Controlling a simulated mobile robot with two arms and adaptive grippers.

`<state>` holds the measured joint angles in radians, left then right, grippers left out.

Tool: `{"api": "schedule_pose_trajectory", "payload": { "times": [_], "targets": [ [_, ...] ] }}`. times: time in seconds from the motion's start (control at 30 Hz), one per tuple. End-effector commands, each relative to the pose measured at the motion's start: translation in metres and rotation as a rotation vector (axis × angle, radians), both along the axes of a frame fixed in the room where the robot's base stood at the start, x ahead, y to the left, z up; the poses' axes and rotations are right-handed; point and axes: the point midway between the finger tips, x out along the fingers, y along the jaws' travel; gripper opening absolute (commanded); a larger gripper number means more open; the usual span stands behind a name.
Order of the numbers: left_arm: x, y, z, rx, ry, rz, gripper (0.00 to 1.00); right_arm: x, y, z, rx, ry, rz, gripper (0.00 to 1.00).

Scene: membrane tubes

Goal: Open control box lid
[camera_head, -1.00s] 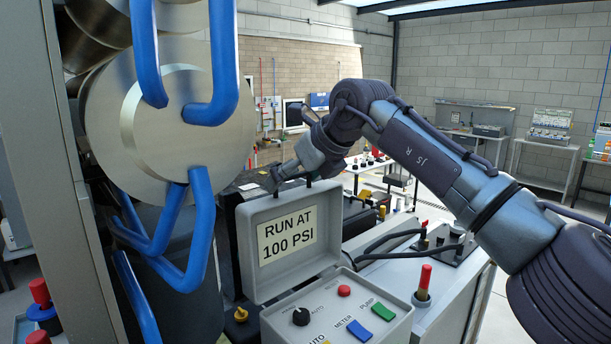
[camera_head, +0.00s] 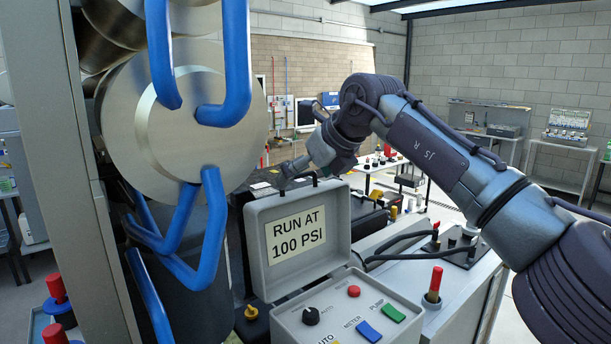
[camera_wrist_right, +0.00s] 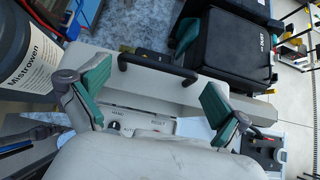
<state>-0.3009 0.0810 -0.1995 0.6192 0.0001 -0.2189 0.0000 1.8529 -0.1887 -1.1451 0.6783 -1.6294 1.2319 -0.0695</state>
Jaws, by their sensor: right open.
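The control box (camera_head: 375,318) is grey, with a black knob, a red button and blue and green switches on its panel. Its lid (camera_head: 330,225) stands up and open, with a "RUN AT 100 PSI" label (camera_head: 296,233) on its inner face. My right gripper (camera_head: 292,172) is at the lid's upper edge, partly hidden. In the right wrist view my open right gripper (camera_wrist_right: 155,100) has its green-padded fingers spread wide, with nothing between them held. The lid's black handle (camera_wrist_right: 157,66) shows in that view, apart from both fingers. My left gripper is out of view.
A large metal cylinder with blue tubes (camera_head: 228,60) stands close on the left. A red-handled post (camera_head: 434,285) and black cables (camera_head: 400,250) are right of the box. A black case (camera_wrist_right: 229,45) lies beyond the lid.

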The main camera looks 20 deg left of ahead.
Motion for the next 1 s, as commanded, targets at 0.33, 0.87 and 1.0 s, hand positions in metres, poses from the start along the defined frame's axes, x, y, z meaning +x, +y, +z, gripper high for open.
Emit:
{"api": "schedule_pose_trajectory", "payload": {
  "times": [0.33, 0.87, 1.0],
  "targets": [
    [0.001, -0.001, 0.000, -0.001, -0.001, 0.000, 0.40, -0.019, -0.031, 0.036, 0.001, -0.005, -0.001, 1.00],
    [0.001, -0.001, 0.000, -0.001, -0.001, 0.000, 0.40, -0.048, -0.072, 0.085, 0.002, -0.002, -0.003, 1.00],
    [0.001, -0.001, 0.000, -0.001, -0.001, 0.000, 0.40, -0.049, -0.072, 0.086, 0.002, -0.002, -0.003, 1.00]
  ]
}}
